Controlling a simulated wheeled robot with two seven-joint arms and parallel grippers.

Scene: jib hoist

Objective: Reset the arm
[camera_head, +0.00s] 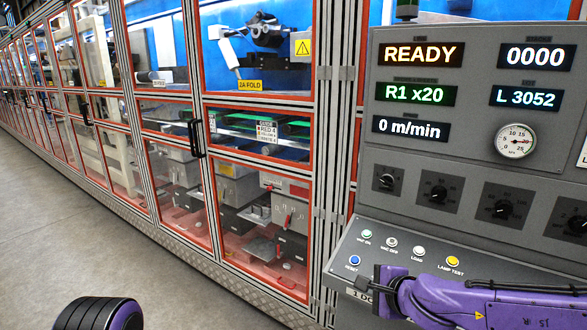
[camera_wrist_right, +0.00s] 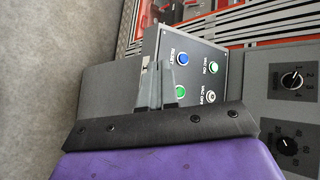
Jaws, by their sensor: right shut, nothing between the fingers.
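The sloped button panel (camera_head: 345,243) holds a blue RESET button (camera_head: 354,260), a green VAC ON button (camera_head: 367,234), a VAC OFF button (camera_head: 392,243), a LOAD button (camera_head: 417,251) and a yellow LAMP TEST button (camera_head: 453,261). My right gripper (camera_head: 377,278) is shut and empty, low over the panel, just right of RESET. In the right wrist view the fingers (camera_wrist_right: 163,84) are in front of the panel, beside the blue button (camera_wrist_right: 182,59) and a second green button (camera_wrist_right: 180,92), which the gripper hides in the head view. Contact cannot be told. My left gripper is out of view.
The console (camera_head: 470,165) above shows READY, 0000, R1 x20, L 3052 and 0 m/min, with a round gauge (camera_head: 515,141) and several black knobs. A long red-framed glazed machine (camera_head: 200,100) runs along the left. The grey floor (camera_head: 60,230) there is clear.

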